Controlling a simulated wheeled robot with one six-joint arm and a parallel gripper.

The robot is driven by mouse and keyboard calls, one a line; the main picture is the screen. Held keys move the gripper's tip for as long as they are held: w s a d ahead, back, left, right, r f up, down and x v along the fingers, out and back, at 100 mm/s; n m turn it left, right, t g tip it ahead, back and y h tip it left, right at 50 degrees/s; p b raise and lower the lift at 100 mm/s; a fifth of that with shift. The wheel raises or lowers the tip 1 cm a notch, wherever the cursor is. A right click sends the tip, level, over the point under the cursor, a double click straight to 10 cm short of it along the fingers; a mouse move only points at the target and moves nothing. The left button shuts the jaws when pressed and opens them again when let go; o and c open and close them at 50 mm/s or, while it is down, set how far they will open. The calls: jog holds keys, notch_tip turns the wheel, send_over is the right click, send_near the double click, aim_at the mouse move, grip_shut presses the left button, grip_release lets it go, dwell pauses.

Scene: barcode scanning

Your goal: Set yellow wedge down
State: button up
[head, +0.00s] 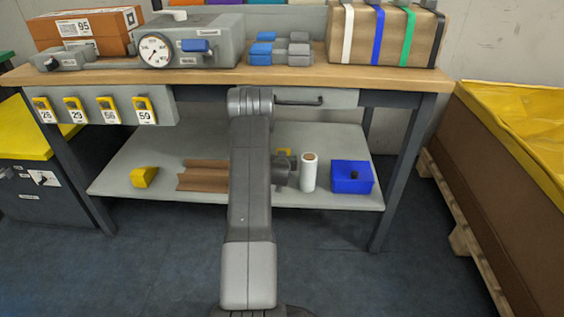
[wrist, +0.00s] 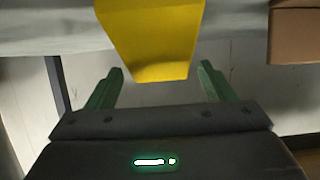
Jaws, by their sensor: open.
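In the wrist view the yellow wedge (wrist: 152,42) is in front of my gripper (wrist: 160,80), at the top of the picture. My gripper's green fingers are spread and apart from the wedge, with a gap between them. The wedge's base is cut off by the top edge. In the head view a small yellow piece (head: 283,151) shows on the lower shelf just behind the end of my arm, mostly hidden; it seems to be this wedge. Another yellow block (head: 144,177) lies at the left of that shelf.
The lower shelf (head: 130,157) also holds brown cardboard (head: 203,175), a white roll (head: 308,171) and a blue box (head: 352,177). The workbench top (head: 215,77) is above, with yellow tags (head: 109,109) hanging at left. A large brown crate (head: 515,175) stands at right.

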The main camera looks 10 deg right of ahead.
jog(key=p+v, duration=0.3)
jog(key=v, duration=0.8)
